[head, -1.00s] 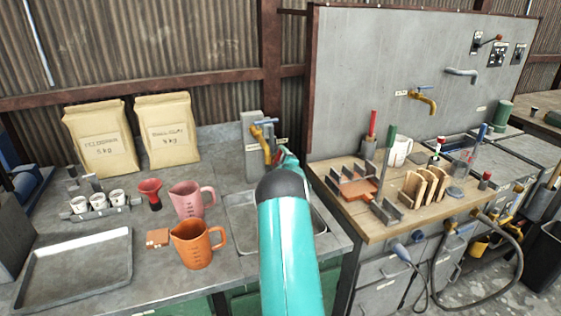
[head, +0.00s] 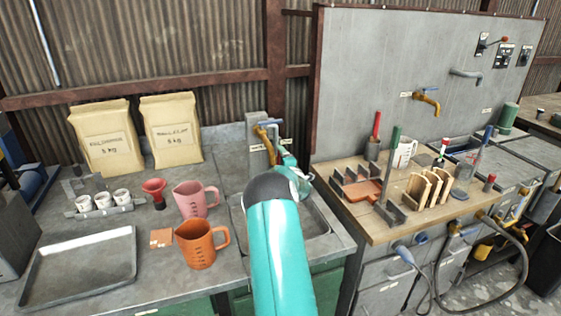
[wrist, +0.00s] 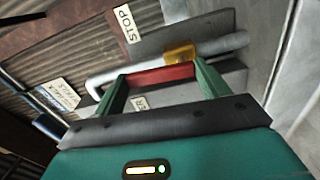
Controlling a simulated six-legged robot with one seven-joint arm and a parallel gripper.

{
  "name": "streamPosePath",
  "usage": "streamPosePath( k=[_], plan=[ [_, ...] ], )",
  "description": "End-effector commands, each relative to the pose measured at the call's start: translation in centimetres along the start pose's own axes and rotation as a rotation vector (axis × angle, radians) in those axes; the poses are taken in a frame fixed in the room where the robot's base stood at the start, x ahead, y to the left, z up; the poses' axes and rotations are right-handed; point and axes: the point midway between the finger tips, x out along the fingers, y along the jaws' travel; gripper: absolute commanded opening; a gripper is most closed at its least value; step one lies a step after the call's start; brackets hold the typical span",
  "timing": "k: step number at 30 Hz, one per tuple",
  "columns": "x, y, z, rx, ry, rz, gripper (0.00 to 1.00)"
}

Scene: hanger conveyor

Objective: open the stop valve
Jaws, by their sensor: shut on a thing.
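The stop valve has a red lever (wrist: 160,76) on a pale pipe (wrist: 222,45) with a yellow fitting (wrist: 180,54). A white label reading STOP (wrist: 127,24) is beside it. In the wrist view my gripper (wrist: 160,84) has its two green fingers at the ends of the red lever, and it is shut on the lever. The lever lies roughly along the pipe in this view. In the head view my gripper (head: 291,160) is at the back of the sink, just right of the brass tap (head: 265,140); the lever is not clearly visible there.
The sink basin (head: 315,215) is below my arm. A pink jug (head: 192,200), an orange jug (head: 197,245) and a metal tray (head: 80,268) stand on the left bench. A wooden bench (head: 375,228) with racks and brushes is on the right.

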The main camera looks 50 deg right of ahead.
Motion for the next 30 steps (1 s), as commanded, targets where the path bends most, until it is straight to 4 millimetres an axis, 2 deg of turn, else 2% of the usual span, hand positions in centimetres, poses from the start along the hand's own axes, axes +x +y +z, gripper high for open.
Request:
streamPosePath(
  k=[3, 4, 6, 7, 16, 20, 23, 30],
  plan=[
    [0.0, 0.0, 0.1, 0.000, -0.001, 0.000, 0.33],
    [0.0, 0.0, 0.1, 0.001, -0.001, 0.000, 0.80],
    [0.0, 0.0, 0.1, 0.001, -0.001, 0.000, 0.94],
    [0.0, 0.0, 0.1, 0.001, -0.001, 0.000, 0.96],
    [-0.1, 0.0, 0.0, 0.001, 0.000, 0.000, 0.96],
    [-1.0, 0.1, 0.1, 0.002, -0.001, 0.000, 0.96],
    [-2.3, 0.1, 0.1, 0.003, -0.001, 0.000, 0.96],
    [-7.0, 0.1, 0.0, 0.003, -0.002, -0.001, 0.96]
  ],
)
